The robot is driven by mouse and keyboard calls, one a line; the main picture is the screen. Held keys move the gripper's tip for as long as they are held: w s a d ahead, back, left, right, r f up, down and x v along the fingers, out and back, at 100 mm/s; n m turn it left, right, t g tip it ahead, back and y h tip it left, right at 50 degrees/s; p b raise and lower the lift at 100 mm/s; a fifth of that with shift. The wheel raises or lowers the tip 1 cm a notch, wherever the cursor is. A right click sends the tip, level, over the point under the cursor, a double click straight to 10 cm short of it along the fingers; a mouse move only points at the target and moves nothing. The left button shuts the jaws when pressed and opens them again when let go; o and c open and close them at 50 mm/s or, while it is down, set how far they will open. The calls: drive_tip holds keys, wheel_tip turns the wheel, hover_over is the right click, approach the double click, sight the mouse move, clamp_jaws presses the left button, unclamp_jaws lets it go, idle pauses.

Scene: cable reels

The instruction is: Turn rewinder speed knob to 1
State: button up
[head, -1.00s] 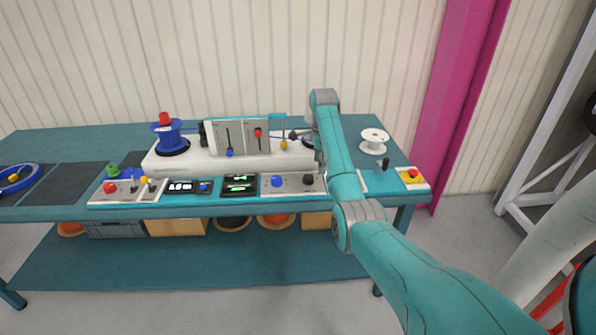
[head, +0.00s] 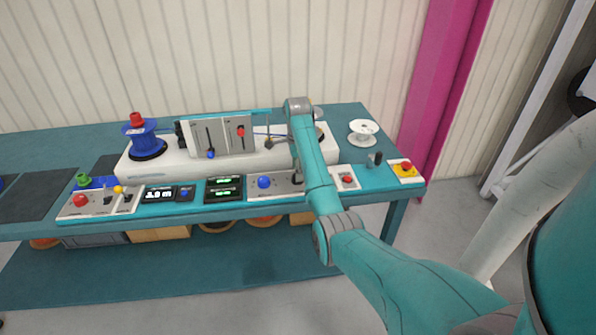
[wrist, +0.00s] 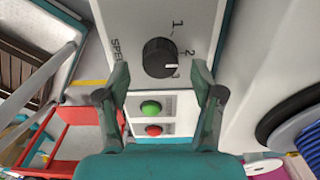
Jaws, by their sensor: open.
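In the wrist view, the black speed knob (wrist: 159,57) sits on a white panel (wrist: 128,18) marked SPEED, 1, 2 and 3. Its white pointer mark faces the 3. My gripper (wrist: 162,74) is open, its two dark fingers apart on either side of the area just below the knob. Nothing is between them in their grip, and I cannot tell how far above the panel they are. In the head view, my arm hides the gripper, and I cannot clearly pick out this knob there.
A green button (wrist: 151,108) and a red button (wrist: 153,130) lie below the knob. In the head view, the bench carries a blue reel (head: 146,140), a blue knob (head: 264,182), a white reel (head: 362,132) and a yellow-based emergency stop (head: 404,170).

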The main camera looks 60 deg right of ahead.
drive_tip(key=shift+f, duration=1.2)
drive_tip(key=c, duration=1.1)
drive_tip(key=shift+c, duration=0.2)
drive_tip(key=n, duration=0.5)
drive_tip(key=shift+n, duration=0.3)
drive_tip(key=n, duration=0.6)
drive_tip(key=shift+n, duration=0.3)
